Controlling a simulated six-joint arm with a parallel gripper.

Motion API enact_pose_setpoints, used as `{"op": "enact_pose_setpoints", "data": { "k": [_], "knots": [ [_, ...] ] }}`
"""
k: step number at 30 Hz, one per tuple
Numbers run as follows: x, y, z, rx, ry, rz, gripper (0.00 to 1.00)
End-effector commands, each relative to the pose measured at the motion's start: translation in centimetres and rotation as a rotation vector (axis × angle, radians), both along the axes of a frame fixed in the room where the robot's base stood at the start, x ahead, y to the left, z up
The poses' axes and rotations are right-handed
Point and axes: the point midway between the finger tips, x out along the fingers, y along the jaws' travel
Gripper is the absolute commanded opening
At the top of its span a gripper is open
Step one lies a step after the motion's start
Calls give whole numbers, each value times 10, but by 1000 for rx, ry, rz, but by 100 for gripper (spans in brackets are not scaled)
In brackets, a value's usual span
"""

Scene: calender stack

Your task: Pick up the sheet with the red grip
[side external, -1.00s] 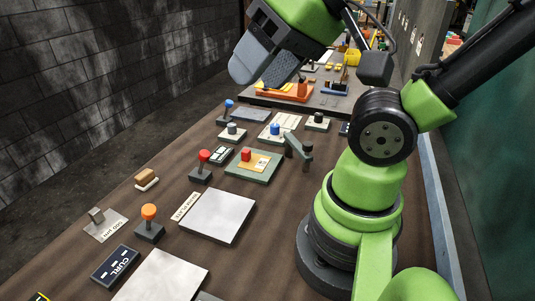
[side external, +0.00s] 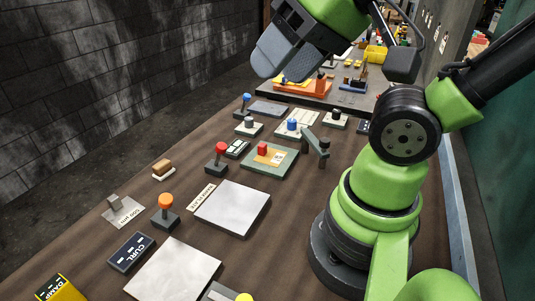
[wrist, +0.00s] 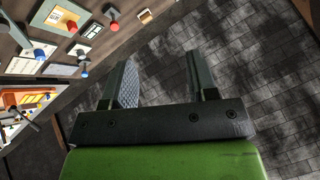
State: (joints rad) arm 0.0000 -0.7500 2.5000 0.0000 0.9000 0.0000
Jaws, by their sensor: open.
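The sheet with the red grip is a small tan sheet (side external: 276,158) lying on a grey-green plate (side external: 256,168) on the brown table. Its red grip (side external: 262,149) stands up near the sheet's left end. In the wrist view the red grip (wrist: 72,27) shows at the upper left. My gripper (side external: 284,66) is in the air, high above the table and apart from the sheet. In the wrist view its two fingers (wrist: 161,78) are spread with nothing between them, over dark floor.
A dark post with an arm (side external: 316,144) stands at the plate's right side. A red-knobbed lever (side external: 220,150) is left of it, and a blue-gripped sheet (side external: 292,125) is behind. A bare metal plate (side external: 232,208) lies nearer. An orange tray (side external: 303,86) is farther back.

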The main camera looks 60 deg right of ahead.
Motion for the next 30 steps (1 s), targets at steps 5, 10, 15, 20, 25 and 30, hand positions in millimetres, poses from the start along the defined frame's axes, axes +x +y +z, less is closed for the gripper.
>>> {"op": "enact_pose_setpoints", "data": {
  "k": [5, 10, 15, 20, 25, 30],
  "knots": [
    [1, -1, 0, -4, 3, 0, 53],
    [24, -12, 1, -60, 56, 5, 53],
    [72, -45, -10, -168, 169, 41, 53],
    [113, -88, -39, -245, 289, 98, 53],
    [143, -141, -90, -287, 419, 177, 53],
    [152, -187, -148, -295, 523, 266, 53]
  ]
}}
